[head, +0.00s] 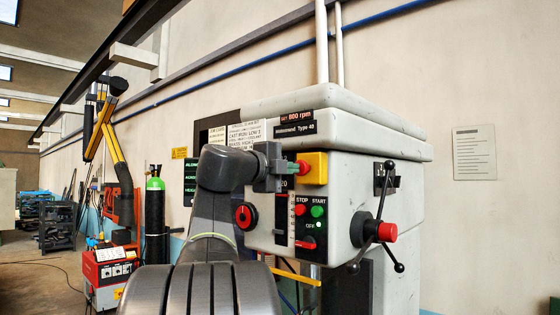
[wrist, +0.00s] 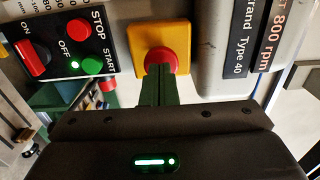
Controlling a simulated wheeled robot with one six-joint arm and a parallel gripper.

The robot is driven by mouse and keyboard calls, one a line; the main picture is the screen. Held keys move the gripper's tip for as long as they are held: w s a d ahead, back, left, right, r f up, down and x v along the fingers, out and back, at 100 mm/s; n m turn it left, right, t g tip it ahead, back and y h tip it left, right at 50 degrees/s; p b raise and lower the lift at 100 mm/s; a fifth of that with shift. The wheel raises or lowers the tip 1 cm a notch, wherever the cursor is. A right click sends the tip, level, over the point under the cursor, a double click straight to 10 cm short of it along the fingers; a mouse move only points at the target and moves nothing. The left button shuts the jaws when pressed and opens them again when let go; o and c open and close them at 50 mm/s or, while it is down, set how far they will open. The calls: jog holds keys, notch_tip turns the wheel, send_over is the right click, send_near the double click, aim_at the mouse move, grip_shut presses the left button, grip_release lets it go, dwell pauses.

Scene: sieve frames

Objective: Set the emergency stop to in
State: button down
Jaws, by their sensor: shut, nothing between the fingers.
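The emergency stop is a red round button (head: 303,167) on a yellow box (head: 319,168) on the front of the grey machine head. In the wrist view the red button (wrist: 161,57) stands out in the middle of its yellow plate (wrist: 150,34). My gripper (head: 289,167) is shut and empty, its green fingers pointing at the button. In the wrist view the shut fingertips (wrist: 158,68) overlap the button's lower edge and hide part of it. The tips are at or very close to its face; I cannot tell whether they touch or how far in it sits.
Beside the emergency stop is a panel with a red STOP button (head: 300,210), a green START button (head: 317,211) and a red switch (head: 307,243). A handle with several black-knobbed spokes (head: 386,232) sticks out at right. A gas cylinder (head: 155,215) stands at left.

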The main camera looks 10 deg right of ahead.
jog(key=shift+w+d, duration=0.15)
jog(key=shift+b+x, duration=0.8)
jog(key=shift+b, duration=0.2)
